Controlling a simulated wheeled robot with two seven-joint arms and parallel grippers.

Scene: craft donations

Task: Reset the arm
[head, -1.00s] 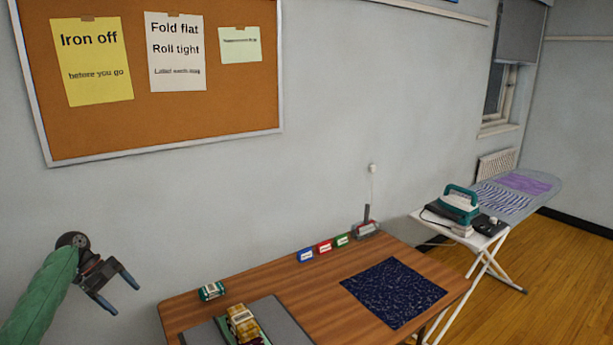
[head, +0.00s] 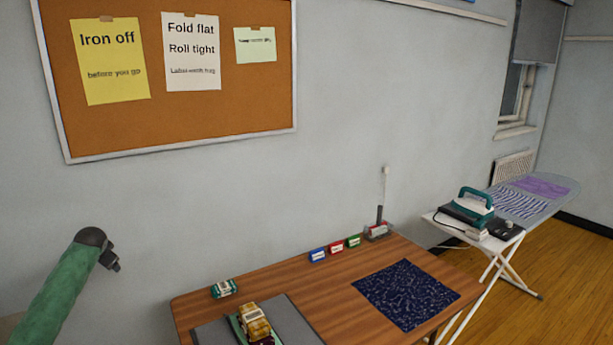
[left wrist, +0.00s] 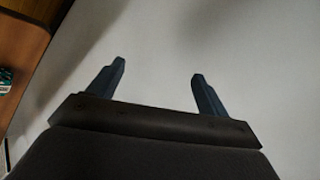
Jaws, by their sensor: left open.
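My left arm (head: 62,290), in a green sleeve, comes in from the lower left of the head view. Its wrist end is raised in front of the wall, left of the table and clear of it. The fingers are turned out of sight there. In the left wrist view my left gripper (left wrist: 157,85) shows two dark blue fingers spread apart with nothing between them. Pale wall lies beyond them. My right gripper is in neither view.
The wooden table (head: 315,282) holds a grey mat (head: 293,318) with a rolled bundle (head: 254,320), a teal-and-white roll (head: 224,288), small coloured labels (head: 335,247) and a dark blue cloth (head: 405,294). An ironing board (head: 560,198) with an iron (head: 472,206) stands at right.

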